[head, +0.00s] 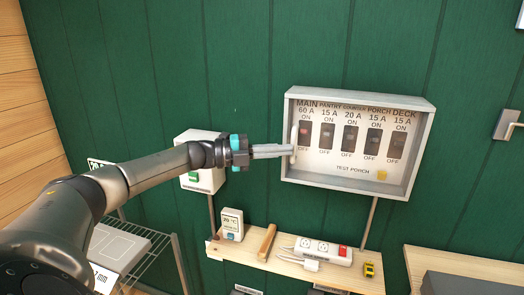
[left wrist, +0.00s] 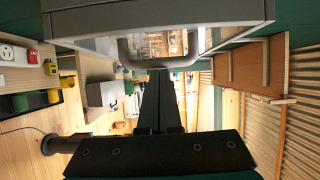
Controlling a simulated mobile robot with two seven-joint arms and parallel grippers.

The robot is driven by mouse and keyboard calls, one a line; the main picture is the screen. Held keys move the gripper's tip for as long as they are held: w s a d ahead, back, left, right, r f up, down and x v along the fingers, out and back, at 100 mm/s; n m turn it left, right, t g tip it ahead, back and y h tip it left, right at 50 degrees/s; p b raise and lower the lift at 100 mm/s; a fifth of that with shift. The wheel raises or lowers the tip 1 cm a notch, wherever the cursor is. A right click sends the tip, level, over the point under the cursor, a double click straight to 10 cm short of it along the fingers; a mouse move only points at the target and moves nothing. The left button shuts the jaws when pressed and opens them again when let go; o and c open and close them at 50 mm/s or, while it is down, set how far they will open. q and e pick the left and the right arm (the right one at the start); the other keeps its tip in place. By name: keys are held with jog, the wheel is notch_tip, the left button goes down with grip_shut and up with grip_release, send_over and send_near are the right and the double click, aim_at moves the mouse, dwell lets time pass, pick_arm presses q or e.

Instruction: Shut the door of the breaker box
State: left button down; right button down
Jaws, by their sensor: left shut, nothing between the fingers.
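The breaker box (head: 427,140) is on the green wall in the head view, with a pale frame and a row of dark labelled breakers inside. A pale vertical handle (head: 293,137) stands at its left edge; in the left wrist view a bowed handle (left wrist: 124,55) crosses a shiny, reflecting pane (left wrist: 165,43), seemingly the door. I cannot tell for sure how far the door is closed. My left gripper (head: 291,150) is shut and empty, its tips at or very near the handle; contact is unclear. It also shows in the left wrist view (left wrist: 160,75). My right gripper is out of view.
A white box with a green button (head: 194,178) is on the wall behind my left arm.

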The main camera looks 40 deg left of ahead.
pick_arm(q)
jog(key=shift+p+v, duration=0.5)
jog(key=shift+v, duration=7.15)
jog(key=d+f+n+g+y, duration=0.1)
jog(key=d+f+n+y, duration=0.2)
jog(key=d+f+n, duration=0.6)
jog(key=d+f+n+g+y, duration=0.1)
jog(key=d+f+n+y, duration=0.2)
jog(key=d+f, duration=1.15)
jog(key=s+d+f+n+g+y, duration=0.3)
jog(key=s+d+f+n, duration=0.2)
jog(key=s+d+f, duration=0.1)
jog(key=s+d+r+n+g+y, duration=0.25)
jog(key=s+n+g, duration=0.35)
jog(key=s, duration=0.5)
notch_tip(320, 180, down, 25)
jog(key=s+b, duration=0.3)
jog(key=b, duration=0.1)
jog(key=s+a+f+g+b, duration=0.1)
jog(key=s+a+f+b, duration=0.2)
jog(key=s+f, duration=1.2)
notch_tip(320, 180, down, 3)
jog(key=shift+s+f+n+g, duration=0.1)
jog(key=shift+s+n+g, duration=0.05)
jog(key=shift+n+g, duration=0.15)
